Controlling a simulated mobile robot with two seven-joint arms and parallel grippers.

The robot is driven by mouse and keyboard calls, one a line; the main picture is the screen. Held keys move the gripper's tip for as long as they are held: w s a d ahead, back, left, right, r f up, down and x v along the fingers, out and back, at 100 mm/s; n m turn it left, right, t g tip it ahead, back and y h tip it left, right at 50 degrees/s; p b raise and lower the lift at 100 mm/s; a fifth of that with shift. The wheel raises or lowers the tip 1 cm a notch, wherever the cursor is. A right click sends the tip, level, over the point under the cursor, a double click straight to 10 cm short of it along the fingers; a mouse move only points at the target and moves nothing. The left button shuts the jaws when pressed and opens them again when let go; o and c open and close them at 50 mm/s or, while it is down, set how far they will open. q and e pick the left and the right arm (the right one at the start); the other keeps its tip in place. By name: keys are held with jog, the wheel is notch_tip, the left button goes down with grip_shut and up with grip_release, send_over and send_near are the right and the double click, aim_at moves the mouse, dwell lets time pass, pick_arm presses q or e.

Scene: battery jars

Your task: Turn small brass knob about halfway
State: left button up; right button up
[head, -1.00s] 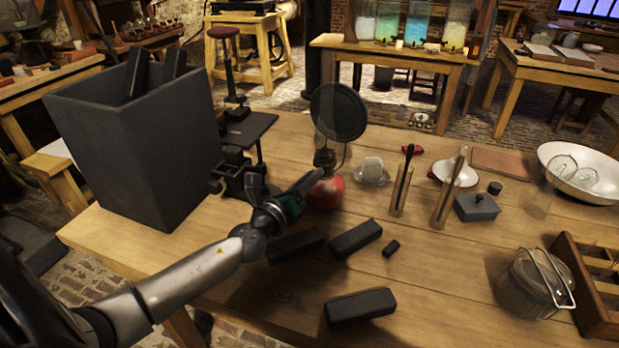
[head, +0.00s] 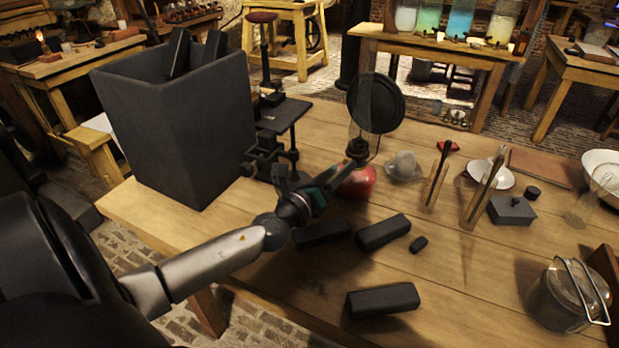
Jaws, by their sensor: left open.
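An oil lamp with a red base (head: 358,183) stands on the wooden table, with a dark burner (head: 357,150), a clear glass chimney and a round black disc (head: 376,103) behind it. The small brass knob cannot be made out; it may be too small or hidden by the gripper. My left gripper (head: 338,178) is open, at the left side of the lamp close to its burner and base. I cannot tell whether it touches the lamp. My right gripper is not in view.
A tall dark bin (head: 180,125) and a black metal stand (head: 283,135) are left of the lamp. Black blocks (head: 383,231) lie in front. A glass dish (head: 403,167) and tubes (head: 437,180) stand to the right.

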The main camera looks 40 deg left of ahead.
pick_arm(q)
jog(key=s+b, duration=0.1)
jog(key=s, duration=0.5)
jog(key=s+b, duration=0.1)
jog(key=s, duration=0.5)
jog(key=shift+s+d+f, duration=0.1)
jog(key=shift+s+d, duration=0.05)
jog(key=shift+d, duration=0.05)
jog(key=shift+s+b, duration=0.4)
jog(key=shift+s, duration=0.35)
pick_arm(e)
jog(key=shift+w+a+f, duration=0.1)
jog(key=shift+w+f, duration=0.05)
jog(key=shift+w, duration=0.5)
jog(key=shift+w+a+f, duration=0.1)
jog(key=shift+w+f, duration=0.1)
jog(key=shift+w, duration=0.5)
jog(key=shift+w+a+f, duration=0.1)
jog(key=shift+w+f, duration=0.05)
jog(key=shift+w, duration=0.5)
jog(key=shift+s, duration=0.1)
